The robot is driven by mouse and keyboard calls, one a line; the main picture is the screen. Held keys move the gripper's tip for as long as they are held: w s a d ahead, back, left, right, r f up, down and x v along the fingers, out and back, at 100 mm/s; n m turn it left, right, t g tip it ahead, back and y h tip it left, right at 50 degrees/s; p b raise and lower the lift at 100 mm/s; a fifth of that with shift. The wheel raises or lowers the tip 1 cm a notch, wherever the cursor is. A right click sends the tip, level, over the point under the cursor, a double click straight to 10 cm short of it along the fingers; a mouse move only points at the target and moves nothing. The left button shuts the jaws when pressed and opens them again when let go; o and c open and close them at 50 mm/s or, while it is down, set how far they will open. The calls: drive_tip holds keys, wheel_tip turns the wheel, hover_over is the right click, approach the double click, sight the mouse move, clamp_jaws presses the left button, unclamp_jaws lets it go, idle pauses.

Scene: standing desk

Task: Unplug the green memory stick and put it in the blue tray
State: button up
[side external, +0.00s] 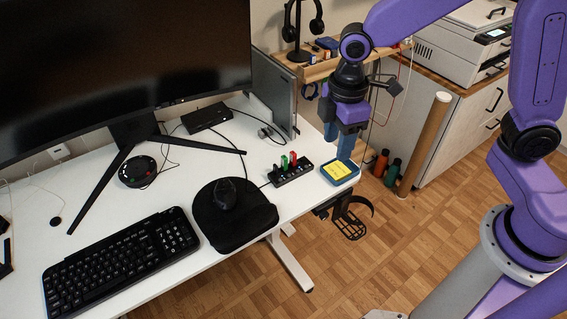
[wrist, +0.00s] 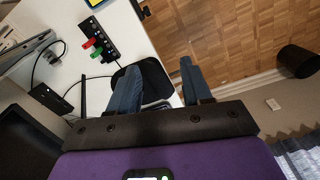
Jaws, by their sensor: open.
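The green memory stick (side external: 284,162) stands upright in a black hub (side external: 291,173) on the desk, beside a red stick (side external: 293,158). In the wrist view the green stick (wrist: 97,53) and red stick (wrist: 89,43) sit in the hub, left of my fingers. The blue tray (side external: 327,172) with a yellow inside lies by the desk's right edge, right of the hub. A blue patch at the wrist view's top edge may be the tray. My gripper (side external: 347,150) is open and points down near the tray; it is empty in the wrist view (wrist: 157,82).
A black mouse (side external: 225,194) rests on a dark pad (side external: 237,225) left of the hub. A keyboard (side external: 120,262), monitor (side external: 120,70) and upright grey case (side external: 273,92) stand around. Cables run behind the hub. The desk edge is just right of the tray.

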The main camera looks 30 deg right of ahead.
drive_tip(key=w+a+f+n, duration=0.1)
drive_tip(key=w+f, duration=0.6)
drive_tip(key=w, duration=0.5)
drive_tip(key=n, duration=0.2)
hover_over(284, 157)
wheel_tip(284, 157, down, 8)
drive_tip(key=shift+d+r, duration=0.1)
drive_tip(key=shift+r, duration=0.1)
drive_tip(key=shift+f, duration=0.15)
drive_tip(key=shift+f, duration=4.35)
clamp_jaws()
drive_tip(key=shift+r, duration=3)
